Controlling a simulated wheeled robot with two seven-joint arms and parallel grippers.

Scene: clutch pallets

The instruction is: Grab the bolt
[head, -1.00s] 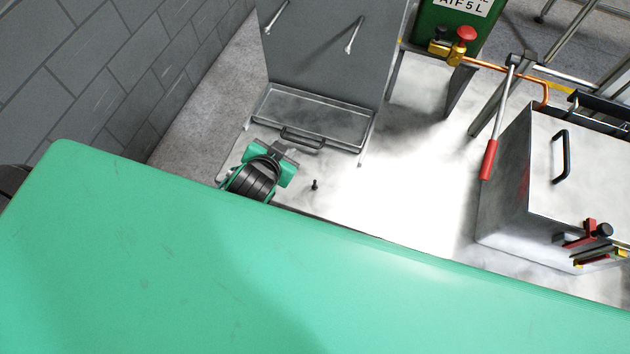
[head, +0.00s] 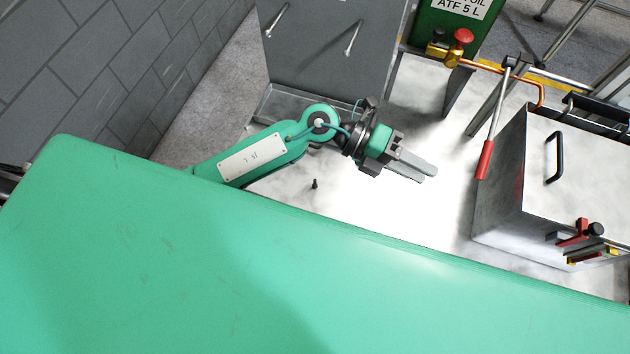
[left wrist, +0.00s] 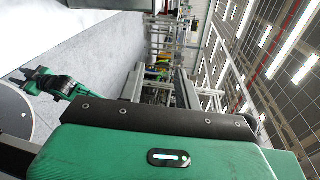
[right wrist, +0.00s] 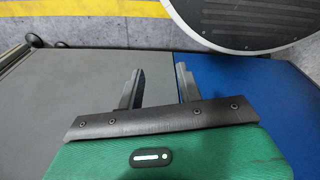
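The bolt (head: 314,184) is a small dark piece that seems to stand upright on the bright metal worktop in the head view. My left gripper (head: 428,173) is to the right of the bolt and a little higher in the picture, clear of it. Its two grey fingers point right, with nothing between them.
A metal box with a black handle (head: 557,157) and a red-gripped lever (head: 486,160) stand at the right. A grey upright panel (head: 330,50) and a green oil container (head: 455,25) are behind. The worktop (head: 350,200) around the bolt is clear.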

